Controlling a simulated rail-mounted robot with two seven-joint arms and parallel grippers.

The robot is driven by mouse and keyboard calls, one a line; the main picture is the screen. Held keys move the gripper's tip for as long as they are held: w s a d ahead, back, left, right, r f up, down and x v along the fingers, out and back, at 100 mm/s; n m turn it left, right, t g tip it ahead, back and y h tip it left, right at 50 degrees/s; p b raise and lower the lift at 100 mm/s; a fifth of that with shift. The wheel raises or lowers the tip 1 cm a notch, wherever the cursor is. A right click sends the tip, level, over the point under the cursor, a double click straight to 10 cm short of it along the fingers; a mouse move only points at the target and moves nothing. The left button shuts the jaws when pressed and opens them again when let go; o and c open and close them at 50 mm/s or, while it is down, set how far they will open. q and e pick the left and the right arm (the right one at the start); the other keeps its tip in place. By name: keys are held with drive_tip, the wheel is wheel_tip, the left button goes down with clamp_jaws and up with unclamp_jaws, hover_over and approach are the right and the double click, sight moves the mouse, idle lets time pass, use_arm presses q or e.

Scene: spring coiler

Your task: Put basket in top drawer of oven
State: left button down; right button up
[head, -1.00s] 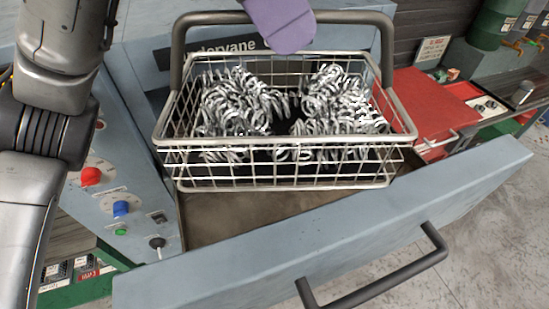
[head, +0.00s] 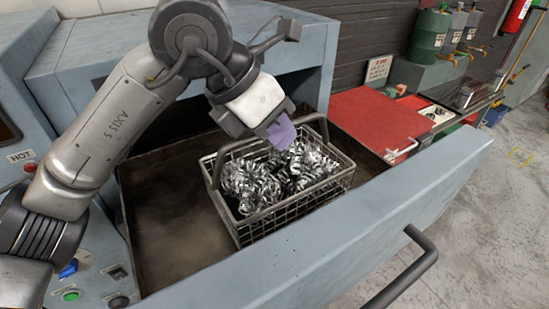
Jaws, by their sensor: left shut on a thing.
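The wire basket (head: 290,209), full of shiny metal coil springs (head: 262,182), is inside the open top drawer (head: 165,215) of the blue-grey oven (head: 200,92), towards its right front. I cannot tell whether its bottom touches the drawer floor. My left gripper (head: 281,132), with purple finger pads, reaches in from the left above the basket. It is shut on the grey basket handle (head: 222,160), hiding the middle of it. The drawer front (head: 330,225) with its dark bar handle (head: 405,272) faces me. My right gripper is out of view.
The drawer floor left of the basket is bare. A control panel with buttons (head: 70,296) is at the lower left. Open floor (head: 490,220) lies at the right.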

sight(284, 163)
use_arm(q)
drive_tip(key=shift+f+b, duration=0.45)
drive_tip(key=shift+f, duration=1.65)
drive_tip(key=c, duration=1.7)
unclamp_jaws()
drive_tip(key=shift+f, duration=0.15)
drive_tip(key=o, duration=0.5)
drive_tip(key=shift+r, duration=0.35)
drive_tip(key=p+v, duration=0.2)
drive_tip(key=v, duration=1)
drive_tip(key=shift+f, duration=0.1)
